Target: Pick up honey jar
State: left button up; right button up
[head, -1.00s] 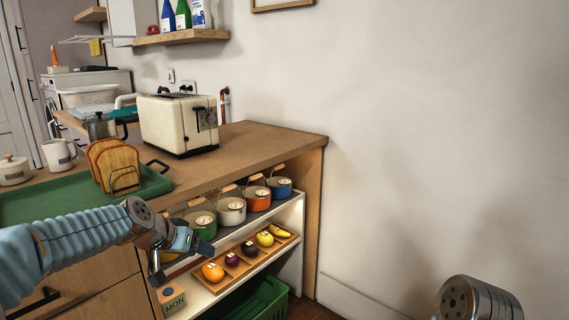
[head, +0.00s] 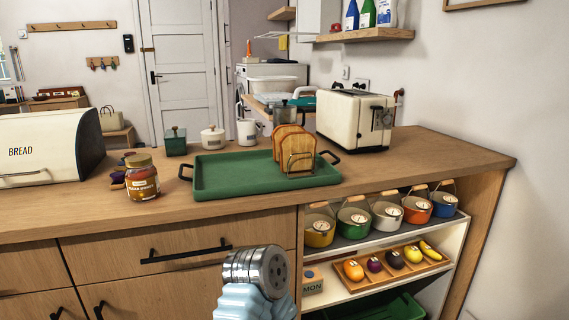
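The honey jar (head: 142,180) stands upright on the wooden counter at the left of the head view. It is a glass jar of amber honey with a pale gold lid and a label. It is left of the green tray (head: 235,175) and apart from it. Part of one of my arms, a silver wrist joint over a light blue sleeve, shows at the bottom centre, in front of the drawers and below counter height. I cannot tell which arm it is. Neither gripper's fingers show, and nothing touches the jar.
A bread bin (head: 45,147) stands left of the jar. Small dark items (head: 118,177) lie close beside the jar. The tray holds a toast rack (head: 297,160); a toaster (head: 355,120) stands behind. The counter in front of the jar is bare.

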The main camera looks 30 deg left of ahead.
aim_at(142, 183)
jog(key=u, duration=2)
